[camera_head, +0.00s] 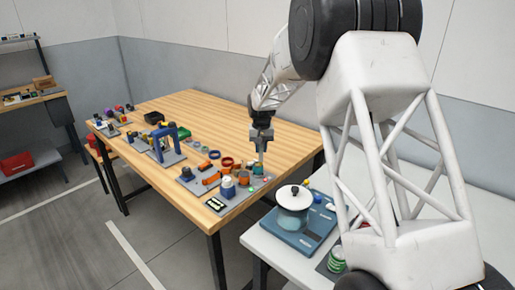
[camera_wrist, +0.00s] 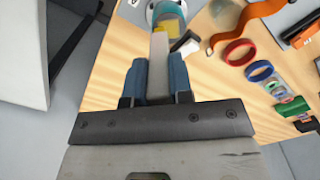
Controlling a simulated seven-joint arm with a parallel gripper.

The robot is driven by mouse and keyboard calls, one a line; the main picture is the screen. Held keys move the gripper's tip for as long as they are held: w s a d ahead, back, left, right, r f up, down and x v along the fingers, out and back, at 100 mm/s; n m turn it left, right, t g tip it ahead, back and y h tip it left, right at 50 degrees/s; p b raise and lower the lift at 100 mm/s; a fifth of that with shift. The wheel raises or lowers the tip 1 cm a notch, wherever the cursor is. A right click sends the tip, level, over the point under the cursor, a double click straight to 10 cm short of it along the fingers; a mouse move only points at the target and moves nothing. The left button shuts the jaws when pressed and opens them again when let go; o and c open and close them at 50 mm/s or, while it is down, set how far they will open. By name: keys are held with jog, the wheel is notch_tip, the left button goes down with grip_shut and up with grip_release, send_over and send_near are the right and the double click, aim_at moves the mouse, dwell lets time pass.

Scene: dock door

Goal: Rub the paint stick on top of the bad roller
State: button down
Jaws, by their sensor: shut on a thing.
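My gripper (camera_head: 262,138) hangs over the near right corner of the wooden table. In the wrist view its two blue fingers (camera_wrist: 157,88) are shut on a pale grey bar (camera_wrist: 158,68), which seems to be the paint stick. The bar points away from the gripper, with a yellow patch (camera_wrist: 172,28) at its far end. Just beyond it is a teal, round-ended thing (camera_wrist: 167,10), also seen below the gripper in the head view (camera_head: 258,169). I cannot tell whether the bar touches it. I cannot make out which thing is the bad roller.
The wooden table (camera_head: 205,104) holds several small fixtures, coloured rings (camera_wrist: 239,51) and an orange strap (camera_wrist: 246,22). A white side table (camera_head: 270,246) carries a blue device with a white disc (camera_head: 294,197) and a green can (camera_head: 337,259). The table's back half is mostly clear.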

jog(key=shift+a, duration=0.9)
jog(key=shift+a+r, duration=0.15)
jog(key=shift+a, duration=0.1)
notch_tip(320, 180, up, 8)
jog(key=shift+f, duration=0.2)
jog(key=shift+f, duration=0.1)
dwell(0.5)
